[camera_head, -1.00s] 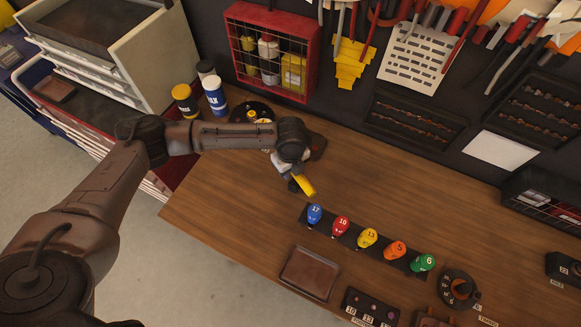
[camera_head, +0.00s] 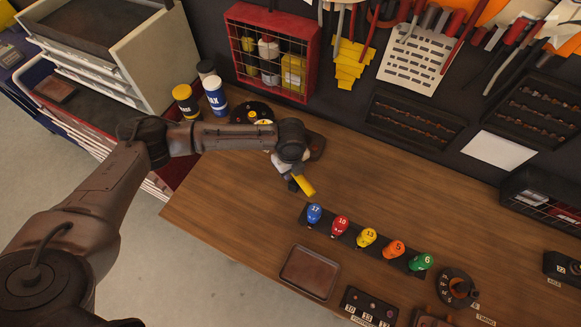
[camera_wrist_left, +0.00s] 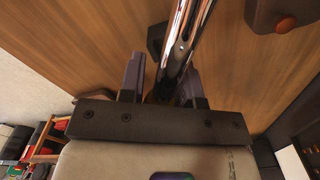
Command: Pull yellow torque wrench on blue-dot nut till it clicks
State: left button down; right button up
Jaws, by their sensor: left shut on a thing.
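The yellow torque wrench handle (camera_head: 304,186) sticks out below my left gripper (camera_head: 294,180) over the wooden bench. In the left wrist view, a chrome shaft (camera_wrist_left: 190,35) runs between the fingers of my left gripper (camera_wrist_left: 163,80), which is shut on the wrench. A dark round fixture (camera_head: 247,110) with a yellow part stands just behind the left forearm, partly hidden by it. I cannot make out a blue dot or the wrench's seat on a nut. My right gripper is in neither view.
A rack (camera_head: 345,233) of several coloured, numbered sockets lies right of the gripper. A brown tray (camera_head: 310,273) sits at the front edge. The bench middle is clear. A brown block with a red dot (camera_wrist_left: 285,22) shows in the wrist view.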

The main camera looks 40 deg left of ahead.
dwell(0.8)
pick_arm(q)
jog(key=shift+f+p, duration=0.1)
jog(key=shift+p, duration=0.35)
dwell(0.4)
jog(key=shift+s+a+m+p, duration=0.45)
jog(key=shift+s+p, duration=0.2)
jog(key=shift+s, duration=0.2)
jog(key=shift+s+a+m+p, duration=0.4)
jog(key=shift+s+m+p, duration=0.1)
jog(key=shift+s+p, duration=0.25)
jog(key=shift+s+a+m+p, duration=0.45)
jog(key=shift+s+p, duration=0.15)
jog(key=shift+s, duration=0.3)
jog(key=shift+s+a+m+p, duration=0.75)
jog(key=shift+s+a, duration=0.15)
jog(key=shift+s, duration=0.15)
jog(key=shift+s+a+m+p, duration=0.7)
jog(key=shift+s+a, duration=0.15)
jog(key=shift+s, duration=0.2)
